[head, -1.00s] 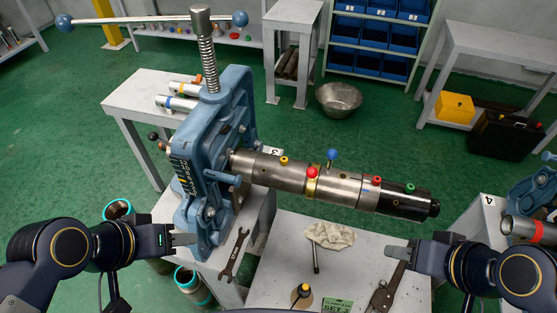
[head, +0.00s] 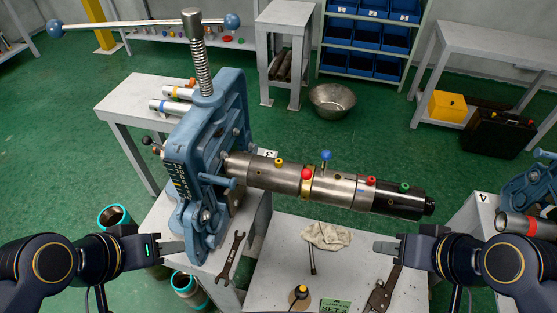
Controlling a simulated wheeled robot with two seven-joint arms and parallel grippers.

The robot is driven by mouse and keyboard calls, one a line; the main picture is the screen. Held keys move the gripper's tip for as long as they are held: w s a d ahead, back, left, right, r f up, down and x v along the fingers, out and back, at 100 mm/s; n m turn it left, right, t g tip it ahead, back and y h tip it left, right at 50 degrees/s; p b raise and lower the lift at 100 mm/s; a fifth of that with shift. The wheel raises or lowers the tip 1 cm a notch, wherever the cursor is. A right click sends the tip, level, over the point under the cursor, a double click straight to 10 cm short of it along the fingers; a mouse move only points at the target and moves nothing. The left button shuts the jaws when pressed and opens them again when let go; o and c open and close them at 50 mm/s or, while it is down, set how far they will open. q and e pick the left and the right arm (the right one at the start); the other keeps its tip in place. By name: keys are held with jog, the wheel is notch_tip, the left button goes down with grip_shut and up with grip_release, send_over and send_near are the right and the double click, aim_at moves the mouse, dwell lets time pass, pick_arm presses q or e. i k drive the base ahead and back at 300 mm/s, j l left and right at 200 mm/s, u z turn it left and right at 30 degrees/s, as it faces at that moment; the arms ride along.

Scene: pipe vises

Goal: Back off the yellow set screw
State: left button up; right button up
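The yellow set screw (head: 278,162) stands on top of a grey metal pipe assembly (head: 330,187) near the vise end. A blue-headed screw (head: 326,155), red-headed screws (head: 306,174) and a green one (head: 404,187) sit further along. The blue pipe vise (head: 208,150) holds the pipe's left end, so the pipe sticks out to the right. My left gripper (head: 172,248) is below and left of the screw, beside the vise base, touching no screw. My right gripper (head: 385,248) is over the table's right side, apart from the pipe. Both are edge-on, so their finger gap is hidden.
The vise handle (head: 140,25) reaches across the upper left. A metal bowl (head: 332,101) stands on the green floor.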

aim_at(278, 162)
jog(key=k+u, duration=0.15)
jog(key=u, duration=0.25)
jog(key=k+u, duration=0.1)
jog(key=u, duration=0.25)
jog(key=k+u, duration=0.15)
jog(key=u, duration=0.25)
